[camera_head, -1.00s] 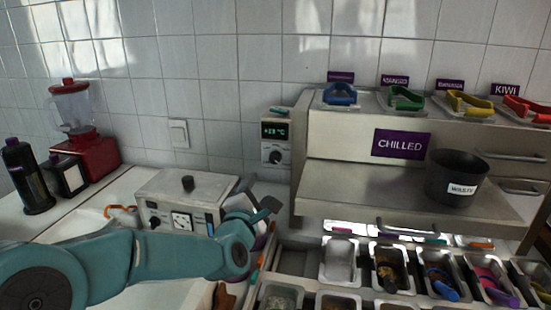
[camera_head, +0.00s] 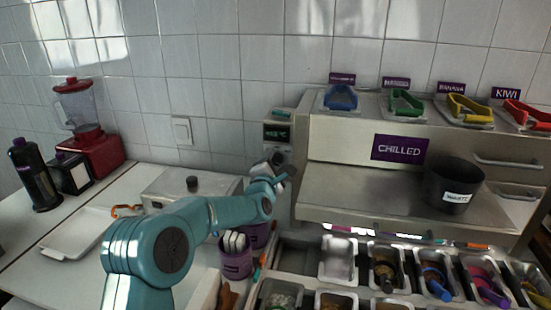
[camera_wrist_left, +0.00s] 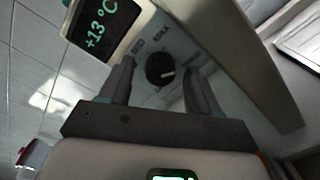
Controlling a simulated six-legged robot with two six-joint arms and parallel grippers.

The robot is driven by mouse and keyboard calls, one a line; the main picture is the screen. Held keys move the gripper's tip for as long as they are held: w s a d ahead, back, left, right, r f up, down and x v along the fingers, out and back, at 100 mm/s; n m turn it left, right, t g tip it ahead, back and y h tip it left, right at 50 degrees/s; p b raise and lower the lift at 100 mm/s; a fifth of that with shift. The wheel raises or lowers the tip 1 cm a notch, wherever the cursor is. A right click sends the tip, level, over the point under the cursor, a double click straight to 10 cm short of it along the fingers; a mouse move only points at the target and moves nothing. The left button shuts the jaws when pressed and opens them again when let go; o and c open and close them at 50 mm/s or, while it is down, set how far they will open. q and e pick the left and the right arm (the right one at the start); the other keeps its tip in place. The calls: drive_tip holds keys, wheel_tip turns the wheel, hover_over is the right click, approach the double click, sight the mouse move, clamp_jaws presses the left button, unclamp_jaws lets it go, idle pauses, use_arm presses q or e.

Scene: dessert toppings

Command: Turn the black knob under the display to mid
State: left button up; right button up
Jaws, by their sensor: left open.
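The black knob (camera_wrist_left: 160,69) is on a pale panel beside the display (camera_wrist_left: 101,25), which reads +13 °C in the wrist view. A light mark on the knob points right in that view, and small lettering around it is hard to read. My left gripper (camera_wrist_left: 157,72) is open, with one finger on each side of the knob and gaps between; whether the fingertips reach past its face, I cannot tell. In the head view my left gripper (camera_head: 279,167) is in front of the panel and hides the knob below the display (camera_head: 277,132).
The steel chilled cabinet (camera_head: 335,190) stands close to the right of the panel, holding a black waste bin (camera_head: 453,183). A white appliance (camera_head: 165,184) is left of my arm, and a purple cup (camera_head: 236,262) stands below it. Topping pans fill the lower right.

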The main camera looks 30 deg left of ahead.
use_arm(q)
drive_tip(key=shift+w+a, duration=0.15)
drive_tip(key=shift+w, duration=0.3)
